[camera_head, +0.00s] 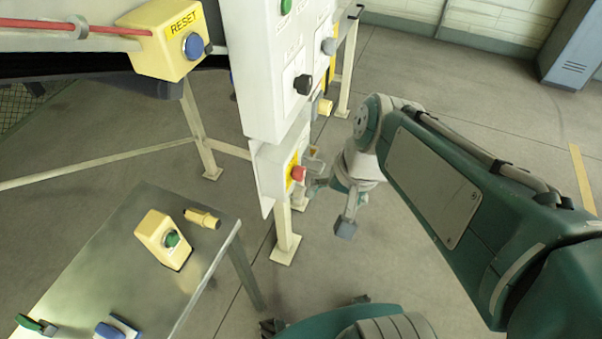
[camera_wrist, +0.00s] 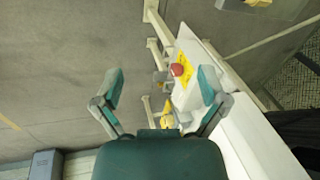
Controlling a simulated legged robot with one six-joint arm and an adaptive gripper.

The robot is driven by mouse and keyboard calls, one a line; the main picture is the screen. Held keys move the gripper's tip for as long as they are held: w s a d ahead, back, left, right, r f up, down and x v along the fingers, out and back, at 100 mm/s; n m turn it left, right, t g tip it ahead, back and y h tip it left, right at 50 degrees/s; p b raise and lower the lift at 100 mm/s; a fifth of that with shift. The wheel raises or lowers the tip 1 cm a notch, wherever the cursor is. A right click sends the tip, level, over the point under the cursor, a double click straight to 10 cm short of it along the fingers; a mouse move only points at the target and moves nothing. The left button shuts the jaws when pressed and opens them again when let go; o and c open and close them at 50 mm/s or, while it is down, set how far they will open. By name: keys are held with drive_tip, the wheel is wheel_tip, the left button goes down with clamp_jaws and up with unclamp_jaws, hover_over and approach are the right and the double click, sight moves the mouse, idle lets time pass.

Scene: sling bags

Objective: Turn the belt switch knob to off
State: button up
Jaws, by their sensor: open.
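A white control panel (camera_head: 262,75) carries a black knob (camera_head: 303,84), a grey knob (camera_head: 328,46) and a green button (camera_head: 286,5). The small lettering is unreadable, so I cannot tell which knob is the belt switch. My gripper (camera_head: 327,192) is open below and right of the black knob, near a lower box with a red button (camera_head: 298,173), apart from the black knob. In the wrist view, my gripper's fingers (camera_wrist: 160,80) are spread wide with nothing held. The red button (camera_wrist: 178,70) shows between them. The black knob is not identifiable in that view.
A yellow RESET box (camera_head: 178,42) with a blue button stands left of the panel. A metal table (camera_head: 120,245) at lower left holds a yellow box with a green button (camera_head: 163,240) and other small parts. Open floor (camera_head: 480,110) lies to the right.

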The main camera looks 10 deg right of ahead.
drive_tip(key=w+a+f+m+g+y, duration=0.1)
drive_tip(key=w+f+m+g+y, duration=0.3)
drive_tip(key=m, duration=0.3)
drive_tip(key=m+t+y, duration=0.8)
drive_tip(key=m+t, duration=0.5)
drive_tip(key=m, duration=1.1)
approach(304, 175)
drive_tip(key=x, duration=1.1)
drive_tip(key=shift+w, duration=0.1)
drive_tip(key=shift+c, duration=0.3)
drive_tip(key=shift+d, duration=0.1)
drive_tip(key=c, duration=1.1)
